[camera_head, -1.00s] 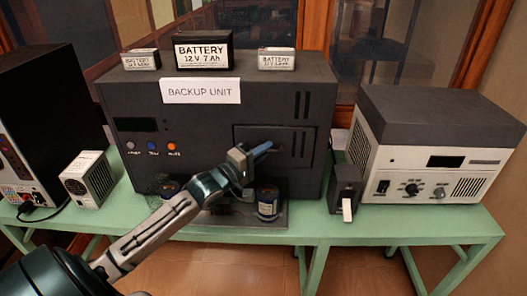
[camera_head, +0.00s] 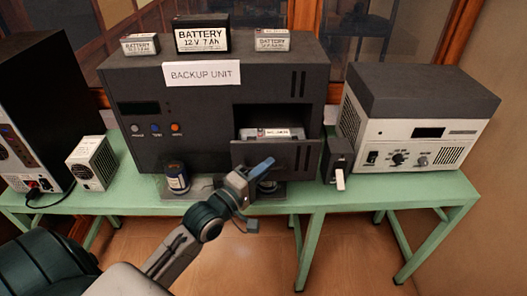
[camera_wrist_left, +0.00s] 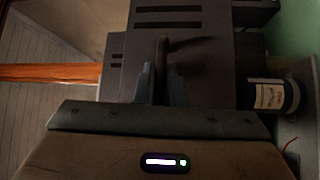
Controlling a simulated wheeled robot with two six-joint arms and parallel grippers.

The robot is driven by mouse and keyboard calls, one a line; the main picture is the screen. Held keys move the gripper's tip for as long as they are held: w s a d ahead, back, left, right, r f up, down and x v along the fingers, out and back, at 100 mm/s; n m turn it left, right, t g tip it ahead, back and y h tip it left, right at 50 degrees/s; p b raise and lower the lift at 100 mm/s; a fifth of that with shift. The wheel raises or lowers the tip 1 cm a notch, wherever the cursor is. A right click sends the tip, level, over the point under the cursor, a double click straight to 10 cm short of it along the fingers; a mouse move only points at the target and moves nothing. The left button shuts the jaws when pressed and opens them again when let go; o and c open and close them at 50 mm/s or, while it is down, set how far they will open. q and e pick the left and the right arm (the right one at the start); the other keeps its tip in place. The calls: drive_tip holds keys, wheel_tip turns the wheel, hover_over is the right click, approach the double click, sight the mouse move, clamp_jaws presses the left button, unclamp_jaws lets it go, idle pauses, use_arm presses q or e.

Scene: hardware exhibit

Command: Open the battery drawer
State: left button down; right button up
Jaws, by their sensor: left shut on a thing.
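The battery drawer (camera_head: 298,156) stands pulled out from the front of the dark backup unit (camera_head: 205,98). A grey battery (camera_head: 270,133) lies inside it, behind the drawer front. My left gripper (camera_head: 265,166) is at the drawer front, and its fingers are shut on the drawer handle. The left wrist view shows the dark handle (camera_wrist_left: 182,45) between the fingers, against the slotted drawer front (camera_wrist_left: 205,65). My right gripper is not in view.
The unit stands on a green table (camera_head: 375,192). Small cylinders, one clear at the left (camera_head: 177,178), stand before it. A small dark box (camera_head: 337,160) and a white power supply (camera_head: 415,140) stand at the right. Batteries (camera_head: 202,35) sit on top.

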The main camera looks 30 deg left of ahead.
use_arm(q)
drive_tip(key=shift+s+d, duration=0.45)
drive_tip(key=shift+s, duration=0.25)
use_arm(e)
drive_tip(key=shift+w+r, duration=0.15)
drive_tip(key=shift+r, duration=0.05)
use_arm(q)
drive_tip(key=c, duration=1.8)
unclamp_jaws()
drive_tip(key=shift+s, duration=0.1)
